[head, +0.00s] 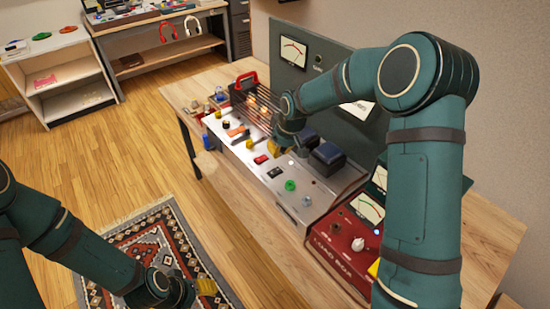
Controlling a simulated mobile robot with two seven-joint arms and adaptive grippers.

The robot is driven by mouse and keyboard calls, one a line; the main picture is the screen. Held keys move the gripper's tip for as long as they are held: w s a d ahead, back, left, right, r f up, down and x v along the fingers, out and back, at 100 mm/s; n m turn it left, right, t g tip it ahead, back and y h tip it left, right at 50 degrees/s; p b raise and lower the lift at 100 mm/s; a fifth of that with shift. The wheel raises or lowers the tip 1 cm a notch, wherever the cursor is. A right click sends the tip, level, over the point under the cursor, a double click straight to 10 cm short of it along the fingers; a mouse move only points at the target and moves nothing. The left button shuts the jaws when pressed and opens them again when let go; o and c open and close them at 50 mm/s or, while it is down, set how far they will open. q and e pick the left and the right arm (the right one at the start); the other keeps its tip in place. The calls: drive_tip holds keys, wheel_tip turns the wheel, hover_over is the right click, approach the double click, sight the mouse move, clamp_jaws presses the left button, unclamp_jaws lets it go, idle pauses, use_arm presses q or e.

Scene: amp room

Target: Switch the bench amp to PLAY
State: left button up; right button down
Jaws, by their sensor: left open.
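The bench amp (318,188) stands on the wooden bench with a silver sloped control panel, glowing tubes (257,106) and a red handle at its far end. Its panel carries a red rocker (261,159), a black rocker (275,172), a green knob (291,185) and a silver knob (306,201). I cannot read the PLAY marking. My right gripper (264,147) reaches down over the middle of the panel; its wrist hides part of the panel, and contact and jaw opening are unclear. My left gripper (195,291) is open, low above the rug, away from the amp.
A red load box (342,234) with a meter stands at the amp's near end. A grey meter panel (291,75) rises behind the amp. A rug (160,240) lies on the floor. Shelves (75,72) and a second bench with headphones (168,32) stand at the back left.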

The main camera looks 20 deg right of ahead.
drive_tip(key=v, duration=0.5)
drive_tip(key=shift+w+d+r+p, duration=0.15)
drive_tip(key=shift+d+p, duration=0.15)
